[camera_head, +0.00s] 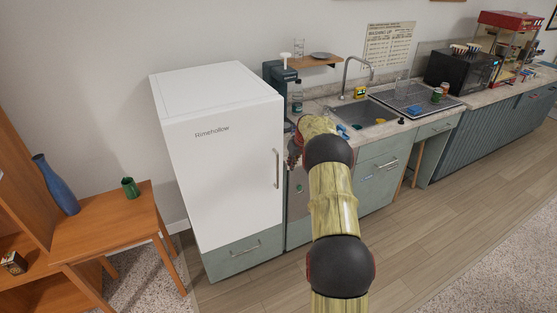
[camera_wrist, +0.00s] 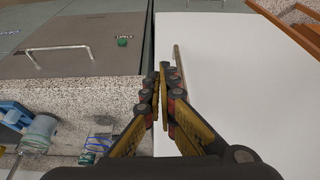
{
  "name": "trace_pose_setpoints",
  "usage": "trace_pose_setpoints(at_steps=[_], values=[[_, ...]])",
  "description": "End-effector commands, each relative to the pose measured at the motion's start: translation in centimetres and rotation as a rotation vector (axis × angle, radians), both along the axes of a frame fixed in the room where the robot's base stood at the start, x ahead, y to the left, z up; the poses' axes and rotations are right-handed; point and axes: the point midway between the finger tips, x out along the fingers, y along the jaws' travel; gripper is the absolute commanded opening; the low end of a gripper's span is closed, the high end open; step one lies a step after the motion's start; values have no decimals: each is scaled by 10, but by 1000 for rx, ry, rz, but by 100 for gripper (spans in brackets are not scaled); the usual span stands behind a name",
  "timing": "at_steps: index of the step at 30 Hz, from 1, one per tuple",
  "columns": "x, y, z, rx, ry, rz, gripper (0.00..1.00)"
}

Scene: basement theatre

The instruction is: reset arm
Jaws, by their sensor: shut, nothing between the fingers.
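My gripper (camera_head: 293,158) is at the end of my outstretched arm, between the white fridge and the sink counter. In the wrist view my gripper (camera_wrist: 162,72) has its fingers together with nothing between them. The white fridge (camera_head: 215,150) is shut and stands just left of my gripper. Its front (camera_wrist: 240,80) fills the right of the wrist view, and its handle (camera_wrist: 179,68) appears close by the fingertips. Whether the fingers touch the handle cannot be told.
The sink counter (camera_head: 310,105) runs right towards a black microwave (camera_head: 460,70) and a red popcorn machine (camera_head: 505,40). A wooden table (camera_head: 105,225) with a green cup (camera_head: 130,187) and a blue vase (camera_head: 56,185) stand left. The wooden floor (camera_head: 430,230) at right is clear.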

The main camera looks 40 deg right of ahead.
Motion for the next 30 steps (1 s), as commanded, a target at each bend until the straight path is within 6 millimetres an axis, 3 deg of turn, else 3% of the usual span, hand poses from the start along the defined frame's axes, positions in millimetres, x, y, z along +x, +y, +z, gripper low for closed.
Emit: trace_pose_setpoints(at_steps=[13, 14, 18, 20, 23, 30], values=[[-3, 1, 1, 29, 1, -69, 0], [-8, 5, -7, 47, 16, -93, 0], [-42, 30, -44, 122, 99, -164, 0], [-58, 42, -47, 147, 131, -197, 0], [-80, 67, -38, 172, 172, -233, 0], [-121, 152, 15, 191, 238, -265, 0]])
